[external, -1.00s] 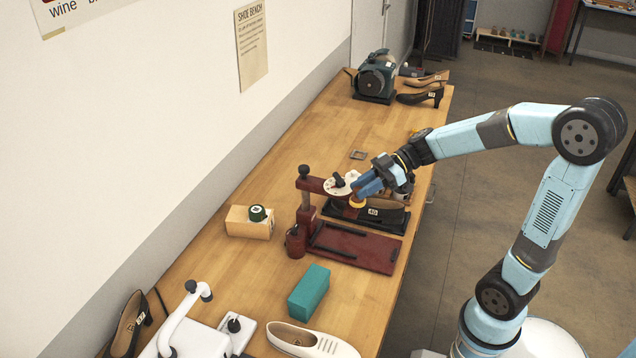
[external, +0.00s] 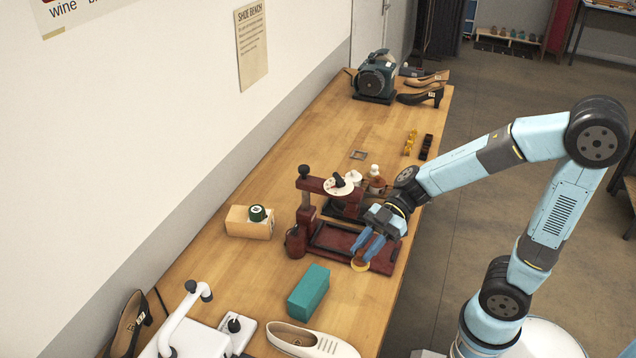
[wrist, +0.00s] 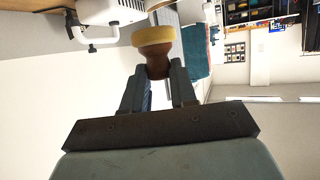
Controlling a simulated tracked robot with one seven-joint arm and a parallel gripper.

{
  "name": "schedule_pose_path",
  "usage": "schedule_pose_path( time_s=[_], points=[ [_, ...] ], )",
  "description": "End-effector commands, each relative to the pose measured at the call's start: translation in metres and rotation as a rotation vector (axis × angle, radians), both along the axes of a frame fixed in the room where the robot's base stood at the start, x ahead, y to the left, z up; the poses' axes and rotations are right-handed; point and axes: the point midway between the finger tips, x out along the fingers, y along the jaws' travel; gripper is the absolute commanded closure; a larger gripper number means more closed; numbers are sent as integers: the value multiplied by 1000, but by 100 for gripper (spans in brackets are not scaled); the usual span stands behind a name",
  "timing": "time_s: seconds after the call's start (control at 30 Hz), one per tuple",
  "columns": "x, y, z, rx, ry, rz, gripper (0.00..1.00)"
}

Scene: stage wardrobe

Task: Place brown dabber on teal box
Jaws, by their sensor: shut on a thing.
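My gripper (external: 367,245) is shut on the brown dabber. In the external view the dabber's pale yellow pad (external: 360,265) shows below the fingertips, over the front part of the dark red press base. In the wrist view the brown dabber (wrist: 157,65) sits between the two fingers, with its yellow pad at the far end. The teal box (external: 309,292) lies on the bench to the left of and nearer than my gripper, apart from it. Its top looks bare. A teal surface also shows behind the dabber in the wrist view (wrist: 194,52).
The dark red press (external: 306,215) stands behind and left of my gripper. A cream shoe (external: 310,341) and white machine (external: 190,335) are in front. Bottles (external: 376,180) stand behind my gripper.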

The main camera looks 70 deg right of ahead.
Motion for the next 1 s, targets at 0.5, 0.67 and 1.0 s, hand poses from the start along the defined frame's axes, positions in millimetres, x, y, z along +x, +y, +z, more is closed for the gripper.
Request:
schedule_pose_path(
  time_s=[0.5,0.67,1.0],
  points=[
    [43,9,-32,1,3,0,100],
    [67,15,-43,1,2,0,100],
    [108,23,-76,1,3,-2,100]
  ],
)
